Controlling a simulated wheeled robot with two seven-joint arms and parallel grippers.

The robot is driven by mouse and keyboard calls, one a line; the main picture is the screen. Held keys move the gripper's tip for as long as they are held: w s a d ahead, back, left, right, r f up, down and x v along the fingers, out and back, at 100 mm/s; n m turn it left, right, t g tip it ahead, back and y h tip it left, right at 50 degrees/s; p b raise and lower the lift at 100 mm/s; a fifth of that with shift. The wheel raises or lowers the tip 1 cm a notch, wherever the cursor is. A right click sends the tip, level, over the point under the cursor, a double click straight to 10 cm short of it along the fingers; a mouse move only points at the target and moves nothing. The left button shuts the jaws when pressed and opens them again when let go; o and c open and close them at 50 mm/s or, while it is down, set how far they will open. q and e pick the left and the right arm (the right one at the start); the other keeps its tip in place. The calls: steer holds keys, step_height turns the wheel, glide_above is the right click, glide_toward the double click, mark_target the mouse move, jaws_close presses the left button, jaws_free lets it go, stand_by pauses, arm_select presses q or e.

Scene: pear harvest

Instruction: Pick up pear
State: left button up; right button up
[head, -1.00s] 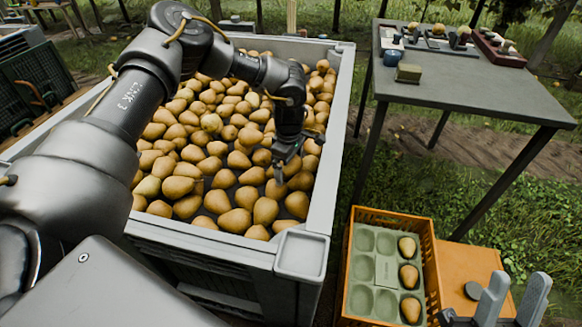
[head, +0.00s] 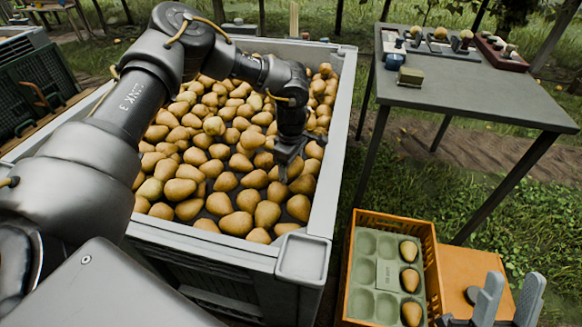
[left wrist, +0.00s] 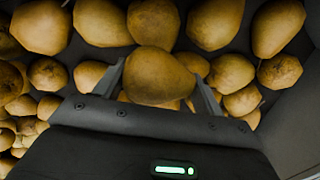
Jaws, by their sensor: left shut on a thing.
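My left gripper (head: 284,172) is down among brown-yellow pears in a large grey bin (head: 344,120). In the left wrist view its two fingers (left wrist: 160,82) stand on either side of one pear (left wrist: 157,76) and are shut on it. That pear covers parts of the pears behind it. In the head view it is mostly hidden by the gripper. An orange crate (head: 432,262) with a green moulded tray (head: 388,274) stands right of the bin. Pears fill the tray's right column; the other visible hollows are empty. My right gripper (head: 508,305) shows at the lower right, fingers apart and empty.
The bin's high wall and corner ledge (head: 301,257) stand between the left gripper and the crate. A grey table (head: 480,95) with small items stands at the upper right. An orange surface (head: 465,262) lies beside the crate. Grass is open between bin and table.

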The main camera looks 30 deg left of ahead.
arm_select(q)
step_height(320, 180, up, 3)
steer(key=shift+d+r+p, duration=0.1)
steer(key=shift+p, duration=0.55)
steer(key=s+d+r+p, duration=0.3)
steer(key=s+d+r, duration=0.55)
steer(key=s, duration=0.25)
step_height(320, 180, up, 8)
steer(key=s+a+m, duration=0.2)
steer(key=m, duration=0.5)
steer(key=shift+s+f+m, duration=0.2)
steer(key=shift+f+m, duration=0.05)
steer(key=shift+m, duration=0.15)
arm_select(e)
steer(key=w+a+f+n+g+h, duration=0.1)
steer(key=w+a+f+g, duration=0.1)
steer(key=a+f+g, duration=0.3)
steer(key=f+g, duration=0.1)
steer(key=g, duration=0.2)
steer(key=shift+w+a+f+g+h, duration=0.2)
steer(key=shift+w+g+h, duration=0.1)
steer(key=shift+g, duration=0.1)
steer(key=shift+s, duration=0.15)
